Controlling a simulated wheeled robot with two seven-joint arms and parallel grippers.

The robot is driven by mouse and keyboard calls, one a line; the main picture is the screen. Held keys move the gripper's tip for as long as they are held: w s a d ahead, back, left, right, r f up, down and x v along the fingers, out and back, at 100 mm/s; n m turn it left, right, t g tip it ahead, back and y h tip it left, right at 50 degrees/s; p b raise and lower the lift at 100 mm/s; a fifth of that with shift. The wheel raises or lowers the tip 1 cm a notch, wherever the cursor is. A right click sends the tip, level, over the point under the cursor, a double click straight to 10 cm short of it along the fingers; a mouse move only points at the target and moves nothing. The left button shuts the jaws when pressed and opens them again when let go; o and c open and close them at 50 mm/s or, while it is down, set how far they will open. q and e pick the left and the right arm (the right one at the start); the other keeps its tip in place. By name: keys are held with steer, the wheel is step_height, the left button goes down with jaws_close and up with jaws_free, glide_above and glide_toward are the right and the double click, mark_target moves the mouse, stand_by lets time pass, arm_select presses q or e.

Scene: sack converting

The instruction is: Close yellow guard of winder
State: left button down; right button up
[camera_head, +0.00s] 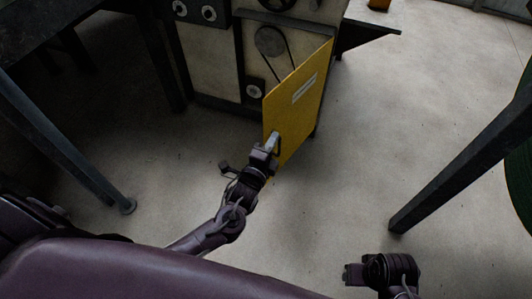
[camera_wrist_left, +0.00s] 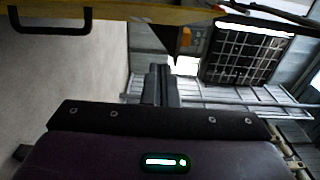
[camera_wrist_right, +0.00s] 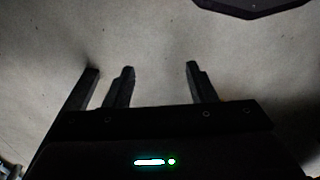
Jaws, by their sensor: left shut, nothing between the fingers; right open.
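The yellow guard (camera_head: 298,100) stands swung open from the front of the winder (camera_head: 212,55), exposing a round pulley and belt. It has a pale label and a dark handle near its lower near edge. My left gripper (camera_head: 273,139) is shut and empty, beside the guard face near that handle; contact is unclear. In the left wrist view, the guard's edge (camera_wrist_left: 150,14) runs across the top and the handle (camera_wrist_left: 50,22) is left of the shut fingers (camera_wrist_left: 160,72). My right gripper (camera_head: 352,274) is open and empty, low over the floor; its spread fingers show in the right wrist view (camera_wrist_right: 160,70).
A dark table leg (camera_head: 60,140) stands at left and another dark slanted beam (camera_head: 465,150) at right. A dark shelf (camera_head: 365,35) juts out behind the guard. The concrete floor (camera_head: 350,150) between the guard and the right beam is clear.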

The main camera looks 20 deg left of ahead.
mark_target(266, 126)
arm_select(q)
steer(key=shift+w+a+b, duration=0.15)
steer(key=shift+w+a, duration=0.75)
steer(key=shift+w, duration=0.3)
steer(key=shift+w+a+b, duration=0.15)
steer(key=shift+w+a, duration=0.75)
steer(key=shift+w, duration=0.3)
arm_select(e)
steer(key=shift+s+a+r, duration=0.15)
steer(key=shift+r, duration=0.9)
